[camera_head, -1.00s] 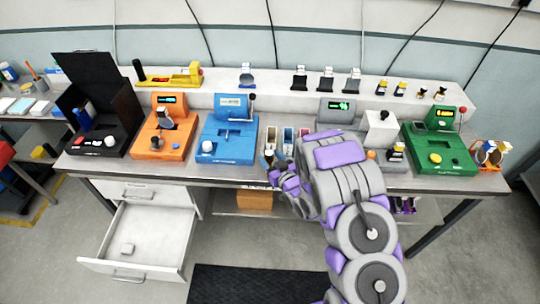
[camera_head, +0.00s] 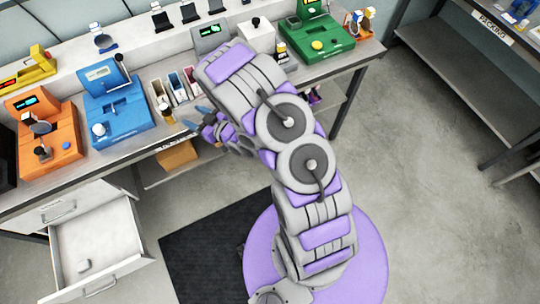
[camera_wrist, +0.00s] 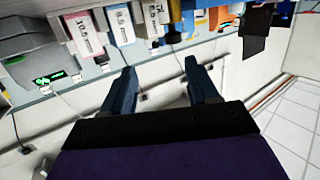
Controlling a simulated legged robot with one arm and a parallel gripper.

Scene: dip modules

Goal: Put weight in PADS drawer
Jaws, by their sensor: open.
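My gripper (camera_head: 198,120) is open, with its blue fingers in front of the bench edge in the head view. In the wrist view my gripper (camera_wrist: 158,80) has nothing between its fingers, and the bench-front items lie beyond. An open white drawer (camera_head: 133,262) sits below the bench at lower left, with one small pale block (camera_head: 84,266) inside; no PADS label is readable on it. I cannot tell which object is the weight. A small amber-and-dark item (camera_head: 166,113) stands on the bench edge left of my gripper.
Narrow labelled bins (camera_head: 178,88) stand on the bench just beyond my gripper. A blue device (camera_head: 118,122), an orange device (camera_head: 48,143) and a green device (camera_head: 318,38) flank them. A cardboard box (camera_head: 177,154) sits on the shelf below. Floor at right is clear.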

